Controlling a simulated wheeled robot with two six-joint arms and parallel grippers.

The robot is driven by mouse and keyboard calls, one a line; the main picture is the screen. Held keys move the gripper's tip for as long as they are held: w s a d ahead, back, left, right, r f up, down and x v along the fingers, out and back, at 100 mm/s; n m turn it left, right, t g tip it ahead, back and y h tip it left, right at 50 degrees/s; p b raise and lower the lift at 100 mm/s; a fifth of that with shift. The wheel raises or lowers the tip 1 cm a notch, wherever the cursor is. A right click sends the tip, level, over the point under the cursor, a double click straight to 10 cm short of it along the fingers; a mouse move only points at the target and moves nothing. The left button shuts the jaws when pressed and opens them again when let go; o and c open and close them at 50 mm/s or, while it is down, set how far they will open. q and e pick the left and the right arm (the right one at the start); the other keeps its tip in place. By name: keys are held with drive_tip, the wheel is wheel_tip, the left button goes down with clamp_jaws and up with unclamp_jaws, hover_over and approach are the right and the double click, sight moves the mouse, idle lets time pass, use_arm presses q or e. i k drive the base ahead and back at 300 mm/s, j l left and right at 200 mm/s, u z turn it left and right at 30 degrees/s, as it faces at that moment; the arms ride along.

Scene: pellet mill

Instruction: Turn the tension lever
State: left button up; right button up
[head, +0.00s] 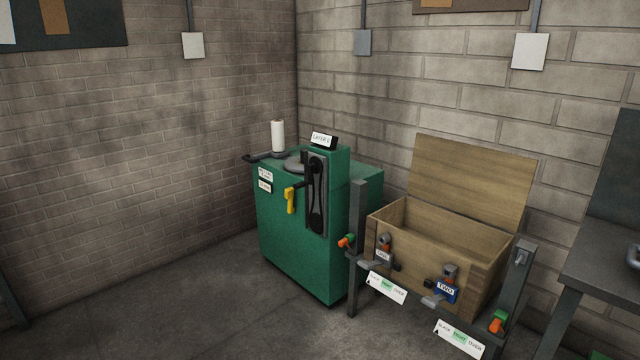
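A green machine (295,235) stands near the room's corner, with a yellow handle (291,200) on its front and a dark belt-like panel (317,195). To its right, two upright grey posts hold a rail. An orange-tipped part with green (346,241) is on the left post, and another orange part (497,322) is on the right post. Two labels with a green middle field, the left label (386,288) and the right label (459,338), hang below; the right one seems to read slack, tight, over. I cannot tell which part is the tension lever. Neither gripper shows.
An open wooden crate (485,232) stands behind the rail, with small grey devices in front, one on a blue block marked TWO (446,290). A white roll (278,136) stands on the machine. A dark table (605,268) is at the right edge. The floor at front left is clear.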

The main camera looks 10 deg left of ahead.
sight(289, 192)
drive_tip(key=i+j+u, duration=0.2)
drive_tip(key=i+u, duration=0.15)
drive_tip(key=i, duration=0.35)
drive_tip(key=i+u, duration=0.3)
drive_tip(key=i, duration=0.4)
